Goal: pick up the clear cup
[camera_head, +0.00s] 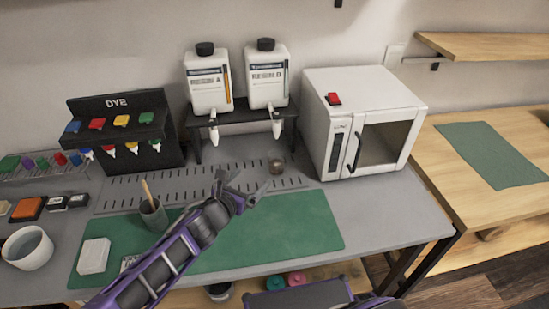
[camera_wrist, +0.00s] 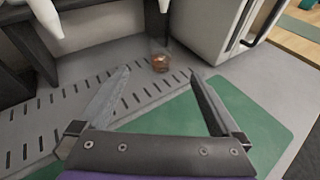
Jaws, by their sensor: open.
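A small clear cup (camera_head: 276,166) with something brownish in it stands on the slotted grey strip of the bench, below the right-hand dispenser bottle and left of the white oven. It also shows in the wrist view (camera_wrist: 160,62), upright, beyond my fingertips and roughly centred between them. My gripper (camera_head: 245,186) is open and empty, to the left of the cup and nearer the front, above the back edge of the green mat. In the wrist view its two fingers (camera_wrist: 157,72) are spread wide. Nothing touches the cup.
A black stand (camera_head: 240,117) holds two white bottles behind the cup. The white oven (camera_head: 365,122) with a red item on top stands to the right. A dark pot with a stick (camera_head: 153,214) is left of my arm. The green mat (camera_head: 290,225) is clear on its right side.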

